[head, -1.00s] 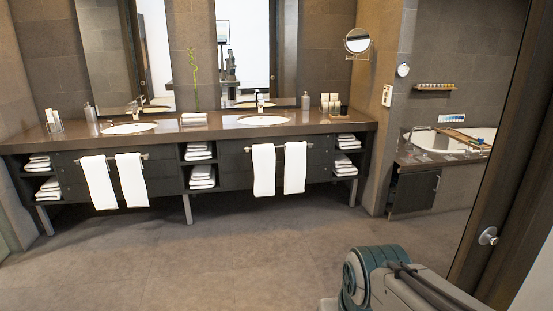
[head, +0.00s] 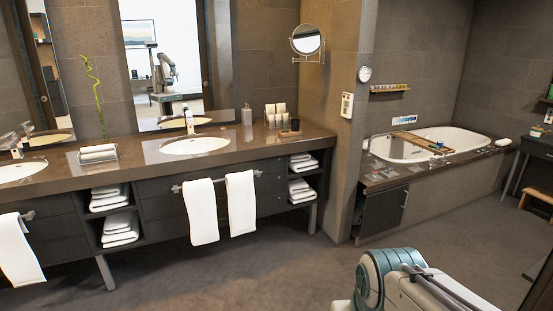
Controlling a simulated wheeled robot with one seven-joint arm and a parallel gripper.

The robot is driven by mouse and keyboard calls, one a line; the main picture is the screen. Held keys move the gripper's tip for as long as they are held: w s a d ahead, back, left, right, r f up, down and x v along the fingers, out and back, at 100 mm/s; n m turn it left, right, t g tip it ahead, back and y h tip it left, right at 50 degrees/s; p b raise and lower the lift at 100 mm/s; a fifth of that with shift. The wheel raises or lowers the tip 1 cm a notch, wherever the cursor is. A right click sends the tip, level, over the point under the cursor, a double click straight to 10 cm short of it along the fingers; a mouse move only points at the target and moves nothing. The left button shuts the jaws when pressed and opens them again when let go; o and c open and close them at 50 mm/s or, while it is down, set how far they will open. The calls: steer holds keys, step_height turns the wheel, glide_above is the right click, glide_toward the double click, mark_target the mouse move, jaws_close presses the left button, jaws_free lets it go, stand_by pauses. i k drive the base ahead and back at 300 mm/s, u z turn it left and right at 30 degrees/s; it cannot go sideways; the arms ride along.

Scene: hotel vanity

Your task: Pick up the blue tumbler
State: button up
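I cannot make out a blue tumbler for sure in the head view. A small bluish item (head: 438,147) sits at the right end of the wooden bath tray (head: 408,136) across the bathtub, too small to identify. Another bluish patch (head: 550,91) shows at the right edge, cut off by the frame. Part of my arm shows at the bottom right. My gripper is outside the view.
A long vanity counter (head: 130,160) carries a sink (head: 195,146), rolled towels (head: 98,153) and a caddy (head: 276,118). White towels (head: 241,203) hang in front. The bathtub (head: 450,143) is at the back right. A dark table (head: 540,146) and stool (head: 540,198) stand right. The floor ahead is clear.

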mark_target(295, 123)
steer(key=z, duration=0.1)
steer(key=i, duration=4.8)
steer(key=u, duration=0.25)
